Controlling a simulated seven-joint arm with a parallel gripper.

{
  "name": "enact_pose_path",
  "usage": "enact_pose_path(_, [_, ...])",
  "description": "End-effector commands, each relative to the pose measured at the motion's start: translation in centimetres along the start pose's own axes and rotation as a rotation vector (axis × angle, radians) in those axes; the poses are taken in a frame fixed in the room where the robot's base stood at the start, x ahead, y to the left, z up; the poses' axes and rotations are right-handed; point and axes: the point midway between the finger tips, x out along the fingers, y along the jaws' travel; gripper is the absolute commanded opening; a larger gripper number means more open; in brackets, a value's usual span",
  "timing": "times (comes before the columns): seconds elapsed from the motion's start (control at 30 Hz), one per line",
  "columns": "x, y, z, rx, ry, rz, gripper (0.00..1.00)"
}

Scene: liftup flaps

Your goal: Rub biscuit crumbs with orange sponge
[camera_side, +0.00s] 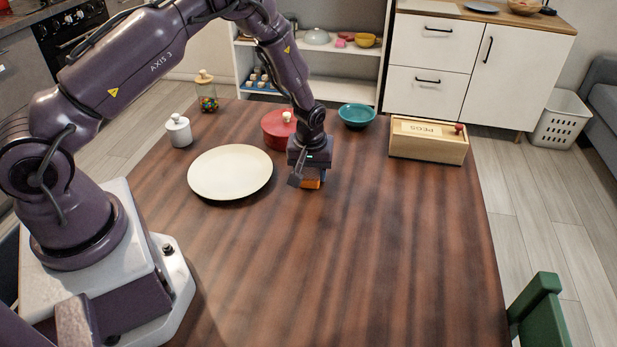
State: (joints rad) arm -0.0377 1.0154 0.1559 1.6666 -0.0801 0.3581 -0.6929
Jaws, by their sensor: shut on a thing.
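The orange sponge (311,184) is at the middle of the wooden table, low in my gripper (309,180). My gripper points down and is shut on the sponge, just right of the cream plate. Only a small orange part of the sponge shows below the fingers. I cannot tell whether the sponge touches the table. No biscuit crumbs can be made out on the table at this size; some may be hidden behind my gripper.
A cream plate (230,172) lies left of my gripper. A red pot (277,130), teal bowl (356,115), white jar (179,131) and glass jar of sweets (206,92) stand behind. A wooden PEGS box (428,145) is at right. The table's (350,270) front is clear.

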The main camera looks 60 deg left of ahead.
Motion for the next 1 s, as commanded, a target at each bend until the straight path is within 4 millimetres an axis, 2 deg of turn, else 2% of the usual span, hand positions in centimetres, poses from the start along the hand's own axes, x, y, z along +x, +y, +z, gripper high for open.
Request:
enact_pose_path(0.6, [0.9, 0.5, -5.4, 0.000, 0.000, -0.001, 0.25])
enact_pose_path(1.0, [0.3, 0.2, -1.4, 0.003, -0.002, -0.001, 0.25])
